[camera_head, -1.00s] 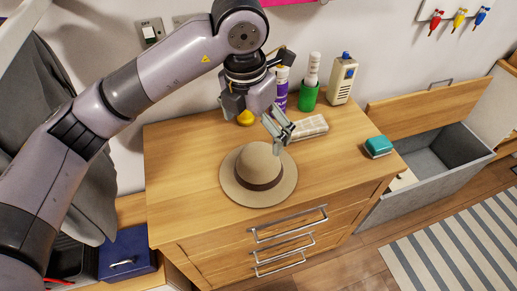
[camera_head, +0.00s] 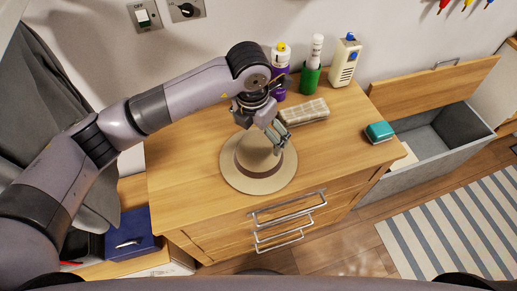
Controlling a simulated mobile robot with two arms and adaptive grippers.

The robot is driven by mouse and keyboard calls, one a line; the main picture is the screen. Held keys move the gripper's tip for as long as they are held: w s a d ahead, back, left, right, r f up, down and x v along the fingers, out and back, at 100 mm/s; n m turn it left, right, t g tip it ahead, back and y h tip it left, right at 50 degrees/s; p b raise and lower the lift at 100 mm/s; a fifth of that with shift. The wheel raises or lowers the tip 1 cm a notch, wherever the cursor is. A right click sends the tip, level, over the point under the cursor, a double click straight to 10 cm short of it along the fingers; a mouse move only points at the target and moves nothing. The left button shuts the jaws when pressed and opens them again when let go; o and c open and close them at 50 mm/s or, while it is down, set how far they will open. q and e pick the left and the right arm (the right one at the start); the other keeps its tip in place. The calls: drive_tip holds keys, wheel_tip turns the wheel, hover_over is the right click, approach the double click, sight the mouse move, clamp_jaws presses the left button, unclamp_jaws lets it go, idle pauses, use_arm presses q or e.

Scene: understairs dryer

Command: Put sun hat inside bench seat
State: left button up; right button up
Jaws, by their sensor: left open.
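The tan sun hat (camera_head: 247,178) with a dark band lies crown up on top of the wooden drawer cabinet (camera_head: 190,150). My left gripper (camera_head: 277,145) is open and low over the hat's crown, hiding part of its top right side. I cannot tell whether the fingers touch the hat. The bench seat (camera_head: 424,165) stands at the right, its wooden lid (camera_head: 430,88) raised and its grey-lined inside open, with a pale item at its near left. My right gripper is not in view.
A teal box (camera_head: 379,132) sits at the right edge. A striped rug (camera_head: 455,235) covers the floor.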

sight(258, 142)
use_arm(q)
drive_tip(key=shift+f, duration=0.2)
drive_tip(key=shift+s+f+p, duration=0.2)
drive_tip(key=shift+f+p, duration=0.15)
drive_tip(key=shift+p, duration=0.15)
wheel_tip(258, 142, down, 4)
drive_tip(key=shift+r+p, duration=0.2)
drive_tip(key=shift+p, duration=0.55)
drive_tip(key=shift+f, duration=0.4)
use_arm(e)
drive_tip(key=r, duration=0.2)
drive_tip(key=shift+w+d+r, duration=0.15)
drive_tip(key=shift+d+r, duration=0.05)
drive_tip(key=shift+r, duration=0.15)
use_arm(q)
drive_tip(key=shift+c, duration=0.2)
drive_tip(key=c, duration=1.1)
drive_tip(key=shift+w+r, duration=0.1)
drive_tip(key=shift+r, duration=0.05)
